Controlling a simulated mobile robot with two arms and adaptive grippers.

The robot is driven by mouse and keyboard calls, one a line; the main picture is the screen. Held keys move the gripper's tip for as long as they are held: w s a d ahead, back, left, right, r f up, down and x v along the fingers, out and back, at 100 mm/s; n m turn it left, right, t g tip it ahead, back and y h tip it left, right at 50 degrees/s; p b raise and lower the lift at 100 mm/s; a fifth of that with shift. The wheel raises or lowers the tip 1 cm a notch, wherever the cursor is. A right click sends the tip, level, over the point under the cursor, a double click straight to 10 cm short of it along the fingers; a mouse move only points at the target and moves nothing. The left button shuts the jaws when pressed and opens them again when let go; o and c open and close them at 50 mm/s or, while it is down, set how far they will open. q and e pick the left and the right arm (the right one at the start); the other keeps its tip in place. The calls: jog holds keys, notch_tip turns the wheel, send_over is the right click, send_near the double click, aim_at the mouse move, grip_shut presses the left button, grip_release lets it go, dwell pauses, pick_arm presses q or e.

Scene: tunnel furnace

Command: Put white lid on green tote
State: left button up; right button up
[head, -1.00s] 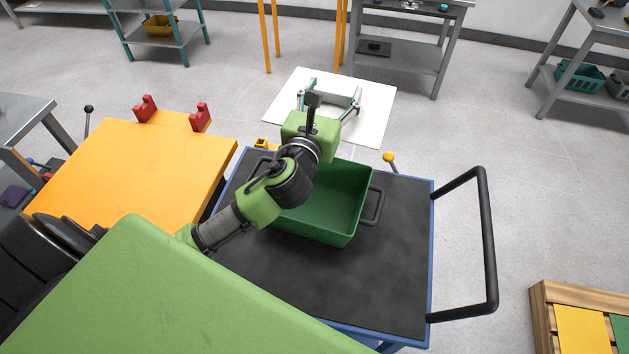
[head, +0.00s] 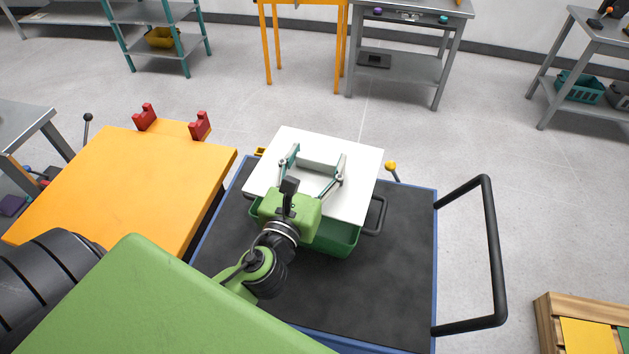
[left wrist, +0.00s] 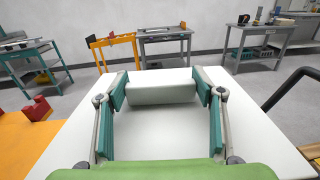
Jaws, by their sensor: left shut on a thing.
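The white lid (head: 356,205) is a flat square sheet with a raised white block handle (left wrist: 161,92) on top. My left gripper (head: 314,168) is shut on this handle, with one finger at each end of it in the left wrist view. The green tote (head: 336,238) sits on the dark cart top. Whether the lid touches the rim cannot be told. My right gripper is not in view.
The blue-edged cart (head: 390,270) has free dark surface right of and before the tote, and a black push handle (head: 492,250) at right. An orange table (head: 130,185) with red brackets stands left. A wooden crate (head: 575,330) is at lower right.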

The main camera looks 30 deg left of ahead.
aim_at(314, 178)
pick_arm(q)
jog(key=shift+s+f, duration=0.2)
jog(key=shift+f, duration=0.1)
jog(key=f, duration=0.1)
jog(key=f+b, duration=0.1)
jog(key=f, duration=0.1)
jog(key=shift+s+d+f, duration=0.1)
jog(key=shift+s+f, duration=0.05)
jog(key=shift+s, duration=0.2)
jog(key=shift+f, duration=0.2)
jog(key=shift+f+b, duration=0.65)
jog(key=shift+b, duration=0.05)
jog(key=o, duration=1.2)
jog(key=shift+r, duration=0.2)
